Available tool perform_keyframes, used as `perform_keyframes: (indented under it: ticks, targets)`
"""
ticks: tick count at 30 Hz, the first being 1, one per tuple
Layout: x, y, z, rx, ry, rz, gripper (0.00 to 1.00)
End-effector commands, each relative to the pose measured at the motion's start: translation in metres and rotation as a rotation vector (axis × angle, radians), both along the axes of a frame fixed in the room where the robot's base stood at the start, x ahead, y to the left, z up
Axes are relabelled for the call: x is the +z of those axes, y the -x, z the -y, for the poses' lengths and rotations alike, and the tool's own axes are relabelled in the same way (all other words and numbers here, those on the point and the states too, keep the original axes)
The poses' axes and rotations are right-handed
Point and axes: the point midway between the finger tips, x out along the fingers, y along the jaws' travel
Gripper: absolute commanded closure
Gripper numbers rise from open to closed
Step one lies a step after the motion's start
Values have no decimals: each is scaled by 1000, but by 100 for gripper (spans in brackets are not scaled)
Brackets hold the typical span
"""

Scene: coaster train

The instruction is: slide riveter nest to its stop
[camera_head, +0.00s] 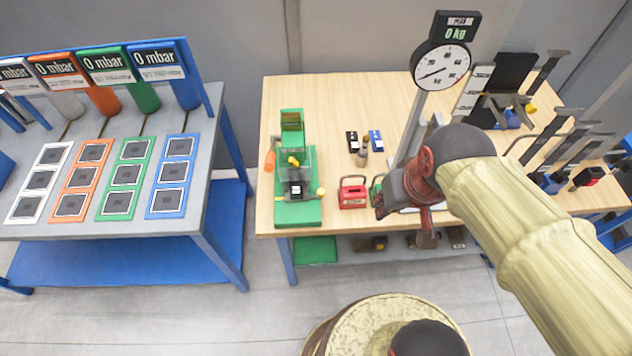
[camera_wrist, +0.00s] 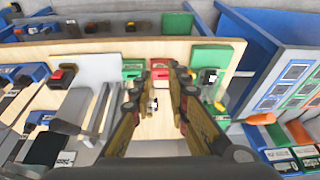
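The green riveter (camera_head: 297,212) stands near the left front of the wooden table. A small block with a dark top and white front, likely in its nest (camera_head: 296,189), sits low on the riveter beneath the clear guard.
A red box (camera_head: 353,195) stands between the riveter and my gripper. Small black (camera_head: 352,141) and blue (camera_head: 375,140) blocks lie behind it. A dial gauge stand (camera_head: 440,66) rises behind my arm. A grey side table (camera_head: 212,195) with coloured panels is at left.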

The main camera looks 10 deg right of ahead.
Motion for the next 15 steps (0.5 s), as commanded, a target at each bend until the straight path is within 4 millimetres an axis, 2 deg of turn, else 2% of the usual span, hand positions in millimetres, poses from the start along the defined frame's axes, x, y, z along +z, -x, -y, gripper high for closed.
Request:
perform_keyframes:
  ticks: [3, 5, 9, 12, 15]
  targets:
    - [-25, -15, -27, 22, -74, -149, 74]
    - [-42, -26, -42, 64, -113, -192, 71]
    - [-90, -57, -76, 208, -189, -222, 63]
    - [-121, -79, -90, 316, -204, -181, 61]
    - [-144, -104, -94, 422, -182, -106, 61]
